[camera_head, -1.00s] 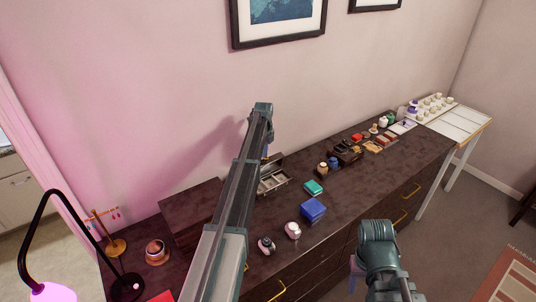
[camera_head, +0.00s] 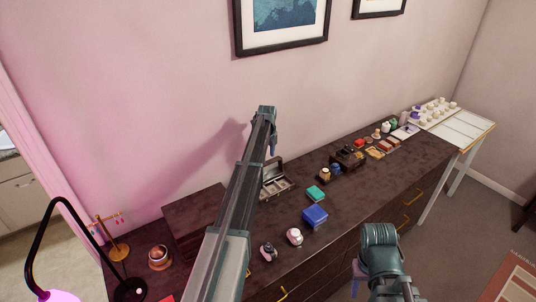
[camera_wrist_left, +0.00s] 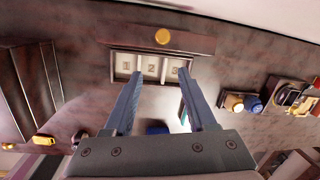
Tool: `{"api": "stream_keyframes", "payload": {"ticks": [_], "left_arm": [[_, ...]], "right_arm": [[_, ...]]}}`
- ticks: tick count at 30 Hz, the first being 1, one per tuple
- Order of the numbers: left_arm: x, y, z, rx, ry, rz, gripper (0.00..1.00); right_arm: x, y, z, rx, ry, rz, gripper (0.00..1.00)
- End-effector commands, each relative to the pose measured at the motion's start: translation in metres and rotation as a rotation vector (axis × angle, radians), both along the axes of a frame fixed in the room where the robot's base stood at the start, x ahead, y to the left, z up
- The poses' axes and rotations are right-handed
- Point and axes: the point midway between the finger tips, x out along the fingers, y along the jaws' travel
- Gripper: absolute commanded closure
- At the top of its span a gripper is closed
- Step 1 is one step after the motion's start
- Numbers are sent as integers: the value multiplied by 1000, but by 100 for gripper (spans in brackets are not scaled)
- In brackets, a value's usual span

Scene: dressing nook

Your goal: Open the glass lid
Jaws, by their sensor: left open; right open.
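A small case (camera_head: 276,187) with pale compartments stands on the dark dresser, with a raised dark strip along its back edge. In the left wrist view the case (camera_wrist_left: 150,66) shows three compartments, and the dark strip with a round gold knob (camera_wrist_left: 162,36) lies behind them. The glass itself cannot be made out. My left gripper (camera_wrist_left: 160,74) is open and empty, its fingertips apart in front of the case; in the head view it hangs near the case (camera_head: 272,143). My right gripper (camera_head: 358,276) is low by the dresser front, mostly hidden by its arm.
A blue box (camera_head: 315,216), a teal box (camera_head: 315,193) and small pink-white items (camera_head: 294,236) stand nearer the dresser's front. A large dark box (camera_head: 194,214) is to the left. Several jars and small goods crowd the right end. A lamp (camera_head: 62,240) stands front left.

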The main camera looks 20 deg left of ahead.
Motion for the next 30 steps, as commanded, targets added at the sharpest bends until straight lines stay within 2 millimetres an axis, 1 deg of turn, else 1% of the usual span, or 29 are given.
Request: {"api": "stream_keyframes", "payload": {"ticks": [1,18,21,25,30], "left_arm": [[-1,-1,13,0,0,0,43],[-13,-6,102,-1,0,-1,43],[-15,-7,115,-1,-1,-1,43],[-16,-7,124,-1,-1,-1,43],[-16,-8,125,-1,-1,-1,43]], "right_arm": [[0,0,13,0,0,0,50],[0,0,102,2,-1,-11,50],[0,0,115,3,0,-12,50],[0,0,124,2,0,-13,50],[0,0,125,2,0,-13,50]]}}
